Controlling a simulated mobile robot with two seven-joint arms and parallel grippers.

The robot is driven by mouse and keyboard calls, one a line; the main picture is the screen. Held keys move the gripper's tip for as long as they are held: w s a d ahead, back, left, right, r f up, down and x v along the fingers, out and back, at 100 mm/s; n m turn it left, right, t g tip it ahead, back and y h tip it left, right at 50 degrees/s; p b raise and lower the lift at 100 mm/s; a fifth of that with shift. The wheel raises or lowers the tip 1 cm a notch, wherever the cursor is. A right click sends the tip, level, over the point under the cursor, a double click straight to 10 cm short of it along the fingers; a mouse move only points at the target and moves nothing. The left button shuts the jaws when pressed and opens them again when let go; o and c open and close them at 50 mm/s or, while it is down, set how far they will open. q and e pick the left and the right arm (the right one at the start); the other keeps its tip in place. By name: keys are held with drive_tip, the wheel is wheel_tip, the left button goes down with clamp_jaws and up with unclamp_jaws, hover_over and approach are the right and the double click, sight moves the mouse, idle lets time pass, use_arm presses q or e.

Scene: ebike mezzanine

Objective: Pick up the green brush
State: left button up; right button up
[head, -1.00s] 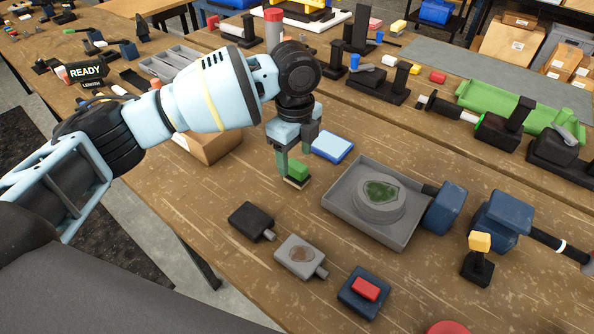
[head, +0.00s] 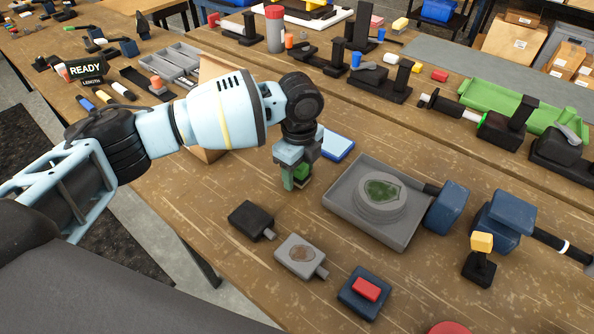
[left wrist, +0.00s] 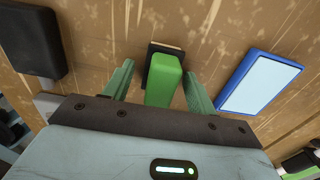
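The green brush (left wrist: 163,80) stands on the wooden table with its green block up and a dark base with a pale edge below. My left gripper (left wrist: 158,88) points down over it, with one green finger on each side and a small gap to the brush on both sides. The gripper is open. In the head view my left gripper (head: 294,180) hides most of the brush (head: 303,171). My right gripper is not in view.
A blue-rimmed pad (head: 338,144) lies just right of the gripper. A grey tray (head: 337,204) holding a round grey part is further right. A black block (head: 249,219) and a grey block (head: 298,255) lie nearer. A brown box is behind my arm.

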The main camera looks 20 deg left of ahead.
use_arm(q)
drive_tip(key=c, duration=0.9)
